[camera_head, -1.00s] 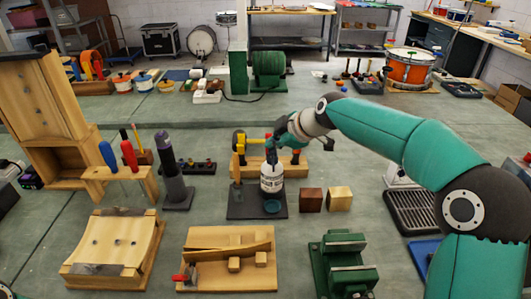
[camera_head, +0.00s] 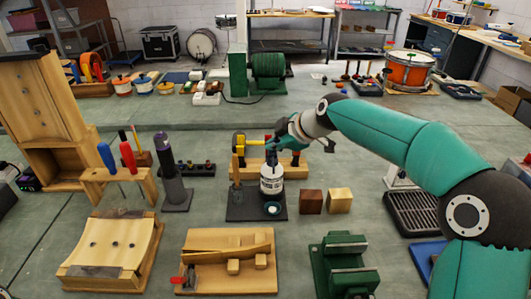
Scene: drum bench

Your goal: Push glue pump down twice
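The glue bottle (camera_head: 271,181) is white with a dark label band and stands upright on a dark mat (camera_head: 240,212). Its pump head (camera_head: 271,158) is dark and partly hidden by my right gripper. My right gripper (camera_head: 275,149) is dark and small in the head view, just above and to the right of the pump; I cannot tell whether it touches it or whether its fingers are open or shut. A small dish (camera_head: 272,208) in front of the bottle shows a pale patch inside. My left gripper is out of view.
A dark red block (camera_head: 311,202) and a light wooden block (camera_head: 339,200) stand right of the mat. A yellow-handled clamp (camera_head: 241,143) is behind the bottle. A green vise (camera_head: 344,265) and a wooden jig (camera_head: 228,262) are in front.

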